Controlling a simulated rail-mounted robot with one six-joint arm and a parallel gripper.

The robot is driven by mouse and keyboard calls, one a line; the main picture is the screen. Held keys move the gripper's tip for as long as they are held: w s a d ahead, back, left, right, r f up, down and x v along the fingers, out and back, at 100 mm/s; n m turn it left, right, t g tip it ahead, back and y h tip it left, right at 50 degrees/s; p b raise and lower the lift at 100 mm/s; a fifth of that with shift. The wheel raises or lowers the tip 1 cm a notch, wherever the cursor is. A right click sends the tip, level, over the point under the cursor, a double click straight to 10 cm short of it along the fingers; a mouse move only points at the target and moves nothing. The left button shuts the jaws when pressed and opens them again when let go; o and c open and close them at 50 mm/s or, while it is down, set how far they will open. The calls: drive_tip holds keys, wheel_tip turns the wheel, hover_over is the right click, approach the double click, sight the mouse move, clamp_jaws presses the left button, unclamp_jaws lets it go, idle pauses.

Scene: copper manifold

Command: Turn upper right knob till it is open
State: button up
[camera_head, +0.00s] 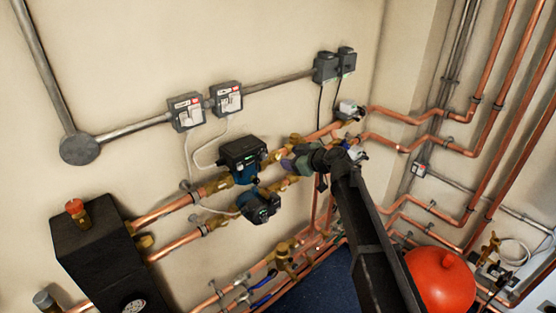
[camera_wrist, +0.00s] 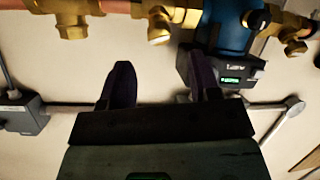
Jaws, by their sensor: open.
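My gripper (camera_head: 291,163) is just right of the upper pump (camera_head: 240,160), by the brass valve (camera_head: 296,138) on the upper copper pipe. In the wrist view my gripper (camera_wrist: 161,82) is open, with two dark purple fingers apart and nothing between them. Ahead of the fingertips is a brass valve (camera_wrist: 178,14) with a pale round end, possibly the knob (camera_wrist: 158,30). A visible gap separates it from the fingers. Its turn position cannot be told. My gripper and arm hide part of the pipes in the head view.
The blue pump body (camera_wrist: 229,22) and its black box with a green display (camera_wrist: 220,72) are close to the right finger. A lower pump (camera_head: 260,206) sits beneath. Switch boxes (camera_head: 187,113) are on the wall above. A red tank (camera_head: 440,280) stands at lower right.

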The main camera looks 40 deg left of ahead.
sight(279, 156)
drive_tip(key=b+x, duration=0.2)
drive_tip(key=x, duration=0.4)
drive_tip(key=shift+w+a+f, duration=0.1)
drive_tip(key=shift+f, duration=0.15)
drive_tip(key=shift+a, duration=0.35)
drive_tip(key=shift+c, duration=0.3)
drive_tip(key=c, duration=0.9)
drive_tip(key=shift+o, duration=0.2)
drive_tip(key=shift+m, duration=0.4)
drive_tip(key=shift+m+t, duration=0.5)
drive_tip(key=shift+m, duration=0.95)
drive_tip(key=shift+m+t, duration=0.5)
drive_tip(key=shift+m, duration=0.95)
